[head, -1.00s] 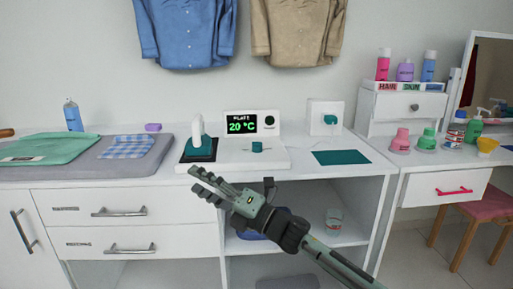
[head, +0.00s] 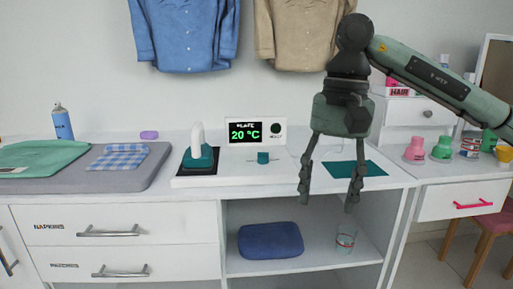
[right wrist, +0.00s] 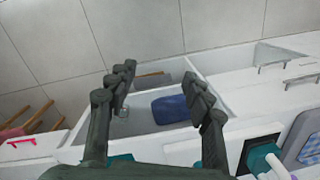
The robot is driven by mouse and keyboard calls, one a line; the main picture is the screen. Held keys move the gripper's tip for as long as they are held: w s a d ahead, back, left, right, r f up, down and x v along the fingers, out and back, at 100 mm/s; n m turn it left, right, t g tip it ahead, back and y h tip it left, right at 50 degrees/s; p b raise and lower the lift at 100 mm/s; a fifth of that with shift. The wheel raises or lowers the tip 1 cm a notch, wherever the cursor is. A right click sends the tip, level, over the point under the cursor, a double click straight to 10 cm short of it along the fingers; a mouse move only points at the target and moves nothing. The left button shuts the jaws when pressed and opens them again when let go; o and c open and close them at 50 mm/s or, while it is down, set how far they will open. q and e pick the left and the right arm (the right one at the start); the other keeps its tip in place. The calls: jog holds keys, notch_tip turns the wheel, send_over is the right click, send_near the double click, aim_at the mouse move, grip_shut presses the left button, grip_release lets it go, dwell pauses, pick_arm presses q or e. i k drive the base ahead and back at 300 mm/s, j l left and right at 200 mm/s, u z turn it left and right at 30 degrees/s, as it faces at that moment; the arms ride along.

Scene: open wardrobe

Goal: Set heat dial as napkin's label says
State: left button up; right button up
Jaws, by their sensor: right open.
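The heat dial (head: 263,158) is a small teal knob on the front of the white iron station (head: 230,178). The station's display (head: 243,131) reads 20 °C. A teal iron (head: 199,155) stands upright on its dark plate at the left of the station. A blue-checked napkin (head: 118,158) lies on the grey ironing mat; no label on it is readable. My right gripper (head: 328,198) is open and empty, pointing down, right of the dial and in front of the teal cloth (head: 354,168). Its open fingers show in the right wrist view (right wrist: 165,90). My left gripper is not in view.
A green garment (head: 45,157) lies at the left of the mat, with a blue spray bottle (head: 62,122) behind. Below are a drawer marked NAPKINS (head: 150,228) and a shelf with a blue folded cloth (head: 270,240) and a glass jar (head: 346,240).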

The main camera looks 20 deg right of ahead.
aim_at(263, 158)
jog(key=i, duration=1.2)
